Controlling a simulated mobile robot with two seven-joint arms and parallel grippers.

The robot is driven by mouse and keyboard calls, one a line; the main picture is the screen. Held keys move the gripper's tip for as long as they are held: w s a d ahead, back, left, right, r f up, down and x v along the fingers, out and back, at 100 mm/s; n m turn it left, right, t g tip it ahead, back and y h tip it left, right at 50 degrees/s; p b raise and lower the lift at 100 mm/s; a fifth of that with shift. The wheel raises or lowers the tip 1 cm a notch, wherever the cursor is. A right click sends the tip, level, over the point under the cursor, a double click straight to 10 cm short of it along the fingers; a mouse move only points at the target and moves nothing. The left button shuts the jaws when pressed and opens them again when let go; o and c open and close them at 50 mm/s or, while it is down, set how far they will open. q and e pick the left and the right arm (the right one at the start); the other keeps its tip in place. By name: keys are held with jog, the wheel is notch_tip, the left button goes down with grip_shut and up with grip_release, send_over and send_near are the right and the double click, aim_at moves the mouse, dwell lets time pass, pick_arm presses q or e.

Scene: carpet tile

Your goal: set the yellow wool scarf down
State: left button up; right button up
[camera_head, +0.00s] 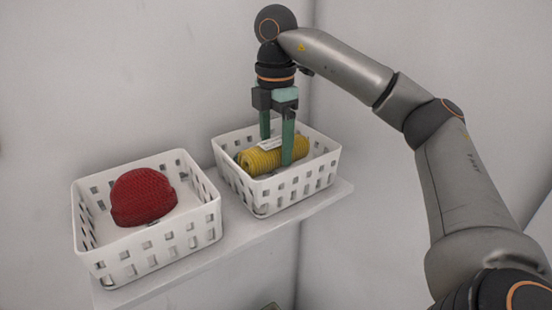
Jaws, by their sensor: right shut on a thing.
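The yellow wool scarf (258,161) is a rolled, ribbed bundle with a pale label on top. It lies low inside the right white basket (290,193). I cannot tell whether it touches the basket floor. My right gripper (276,151) points straight down into this basket, with its green fingers on either side of the roll. It is shut on the scarf, and one finger hides part of it. My left gripper is not in view.
A second white basket (150,251) stands to the left, holding a red knitted hat (143,196). Both baskets stand on a narrow white shelf (246,236) against the pale walls. The baskets are close together, with little free shelf around them.

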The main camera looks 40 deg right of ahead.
aim_at(276, 164)
jog(key=shift+f, duration=1.75)
jog(key=shift+f, duration=0.1)
jog(key=shift+f+b, duration=0.3)
jog(key=shift+f, duration=0.2)
jog(key=o, duration=1.2)
jog(key=shift+r+p, duration=0.55)
jog(key=shift+r, duration=6.1)
